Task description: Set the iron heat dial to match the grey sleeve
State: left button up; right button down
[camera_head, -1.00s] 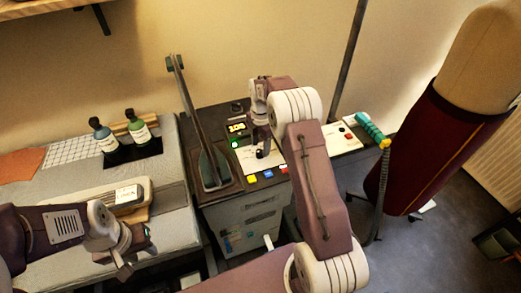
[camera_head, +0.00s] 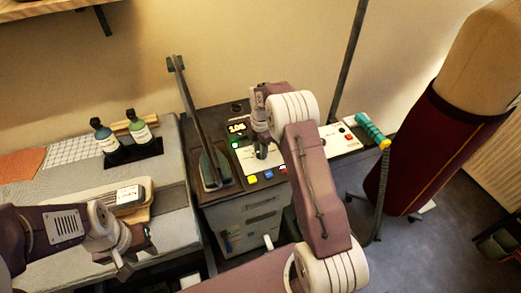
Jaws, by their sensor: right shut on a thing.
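The iron (camera_head: 213,165) stands on its rest on the dark station, its cord post rising behind it. The control panel (camera_head: 327,139) lies right of the iron, with a small lit display (camera_head: 237,128) and a green light (camera_head: 236,145). My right gripper (camera_head: 262,152) points down at the panel beside the display and is shut on a small dark knob, which looks like the heat dial and is mostly hidden by the gripper. My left gripper (camera_head: 124,268) hangs over the front of the grey pressing table; its jaws are too small to read. The grey sleeve cannot be made out clearly.
Two bottles (camera_head: 105,140) stand in a dark tray on the pressing table (camera_head: 175,205). A wooden-based block (camera_head: 130,195) lies near my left arm. A teal-handled hose nozzle (camera_head: 371,130) sits at the panel's right end. A dress form (camera_head: 425,150) stands at right.

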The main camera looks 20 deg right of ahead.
jog(key=m+p, duration=0.1)
jog(key=m, duration=0.1)
jog(key=shift+r+m, duration=0.15)
jog(key=shift+m, duration=0.25)
jog(key=m+p, duration=0.1)
jog(key=m, duration=0.2)
jog(key=shift+m+p, duration=0.3)
jog(key=shift+p, duration=0.1)
jog(key=m+p, duration=0.1)
jog(key=m, duration=0.2)
jog(key=shift+m, duration=0.3)
jog(key=m, duration=0.4)
jog(key=shift+p, duration=0.3)
jog(key=m, duration=0.8)
jog(key=shift+a+m+p, duration=0.1)
jog(key=shift+m+p, duration=0.2)
jog(key=shift+p, duration=0.05)
jog(key=m, duration=0.4)
jog(key=shift+m, duration=2.3)
